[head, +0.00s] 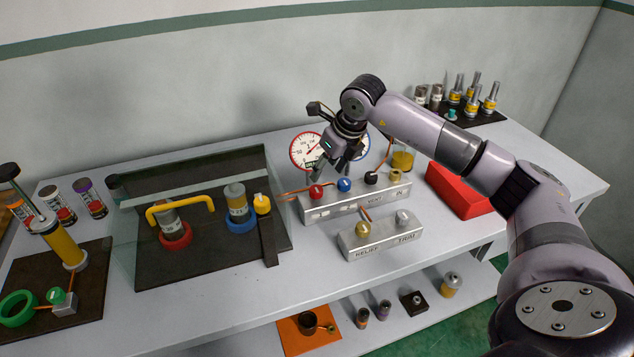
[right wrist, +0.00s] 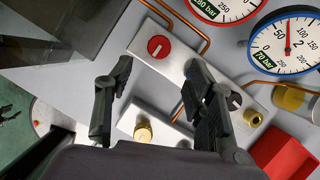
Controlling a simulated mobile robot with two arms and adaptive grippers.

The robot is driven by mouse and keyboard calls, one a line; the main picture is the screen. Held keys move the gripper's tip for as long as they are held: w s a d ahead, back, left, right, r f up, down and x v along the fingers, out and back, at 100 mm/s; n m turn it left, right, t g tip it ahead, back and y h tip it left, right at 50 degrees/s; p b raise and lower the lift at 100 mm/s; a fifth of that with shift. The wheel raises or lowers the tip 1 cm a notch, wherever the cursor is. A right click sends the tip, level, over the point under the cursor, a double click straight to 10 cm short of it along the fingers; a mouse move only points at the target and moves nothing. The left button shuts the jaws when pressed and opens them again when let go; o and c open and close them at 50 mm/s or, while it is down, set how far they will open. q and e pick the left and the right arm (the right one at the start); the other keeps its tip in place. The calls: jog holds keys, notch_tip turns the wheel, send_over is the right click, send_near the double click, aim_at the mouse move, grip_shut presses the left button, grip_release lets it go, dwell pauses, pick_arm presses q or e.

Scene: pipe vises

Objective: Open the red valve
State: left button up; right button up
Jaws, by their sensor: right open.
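The red valve (head: 316,191) is a round knob at the left end of the upper silver manifold block (head: 355,203). In the right wrist view the red valve (right wrist: 158,47) shows a white bar mark and lies beyond the fingertips. My right gripper (head: 331,171) is open and empty, pointing down just above the red and blue knobs. In the right wrist view its two fingers (right wrist: 158,85) stand wide apart, with no contact on the red valve visible. The blue knob (head: 344,184) sits beside the red one; a finger seems to hide it in the wrist view. My left gripper is out of view.
A red-rimmed gauge (head: 304,150) and a partly hidden blue-rimmed gauge stand behind the manifold. A lower block with a brass knob (head: 363,229) is in front. A clear-shielded vise station (head: 200,265) is left; a red box (head: 455,190) is right. Copper pipes run nearby.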

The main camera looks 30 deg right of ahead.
aim_at(316, 188)
jog(key=p+x, duration=0.1)
jog(key=x, duration=0.6)
jog(key=shift+w+a+f, duration=0.1)
jog(key=shift+f, duration=0.15)
jog(key=shift+w+f+p, duration=0.25)
jog(key=shift+f+p, duration=0.05)
jog(key=shift+f, duration=0.2)
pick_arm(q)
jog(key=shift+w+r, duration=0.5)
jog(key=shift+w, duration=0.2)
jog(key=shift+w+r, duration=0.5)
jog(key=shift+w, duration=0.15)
pick_arm(e)
jog(key=c, duration=1.1)
